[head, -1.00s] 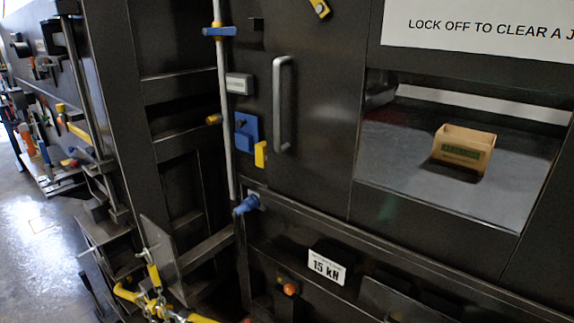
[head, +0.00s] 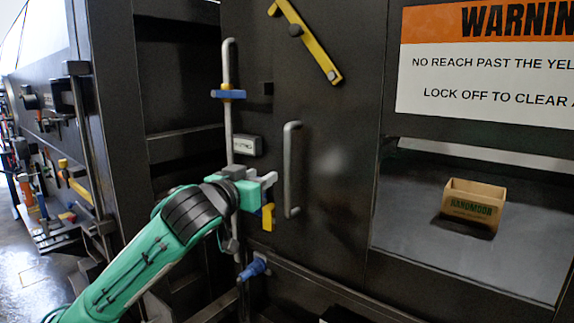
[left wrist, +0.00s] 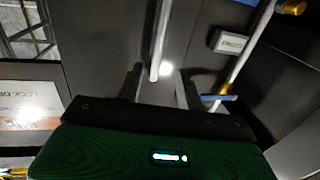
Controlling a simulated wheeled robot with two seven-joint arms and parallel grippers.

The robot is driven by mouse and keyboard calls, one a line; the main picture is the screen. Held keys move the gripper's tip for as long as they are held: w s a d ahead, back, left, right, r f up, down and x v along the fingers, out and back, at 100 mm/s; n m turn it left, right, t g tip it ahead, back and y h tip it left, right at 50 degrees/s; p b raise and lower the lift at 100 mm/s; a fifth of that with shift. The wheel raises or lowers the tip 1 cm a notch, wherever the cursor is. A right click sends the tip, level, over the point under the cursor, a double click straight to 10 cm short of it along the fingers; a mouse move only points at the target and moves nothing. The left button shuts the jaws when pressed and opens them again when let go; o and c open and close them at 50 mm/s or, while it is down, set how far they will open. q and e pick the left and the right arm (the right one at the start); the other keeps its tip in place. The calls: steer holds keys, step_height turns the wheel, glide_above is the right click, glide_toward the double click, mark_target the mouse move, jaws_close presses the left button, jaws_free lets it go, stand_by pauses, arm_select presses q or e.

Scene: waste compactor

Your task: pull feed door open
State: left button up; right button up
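The feed door (head: 335,110) is a dark panel that looks closed, with a vertical silver bar handle (head: 291,170) near its left side. My left gripper (head: 273,181) is at the handle's left, close to its lower half. In the left wrist view the handle (left wrist: 160,40) lines up with the gap between the two spread fingers (left wrist: 160,88). The fingers are open and do not appear to grip it. How deep the bar sits between them I cannot tell. My right gripper is in neither current view.
A vertical rod (head: 227,100) with a blue clamp (head: 228,94) stands left of the handle. A yellow bar (head: 310,45) is above it, and a blue knob (head: 256,268) below. At right, a cardboard box (head: 473,203) sits behind an opening under a warning sign (head: 490,60).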

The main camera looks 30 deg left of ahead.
mark_target(286, 162)
arm_select(q)
steer(key=w+p, duration=0.2)
steer(key=w, duration=0.2)
steer(key=w+a+p, duration=0.1)
steer(key=w+p, duration=0.1)
steer(key=w, duration=0.2)
steer(key=w+p, duration=0.1)
steer(key=w, duration=0.3)
steer(key=shift+w+a+r+p, duration=0.15)
steer(key=shift+w+a+p, duration=0.1)
steer(key=shift+w+p, duration=0.15)
steer(key=shift+w, duration=0.4)
steer(key=c, duration=0.6)
jaws_close()
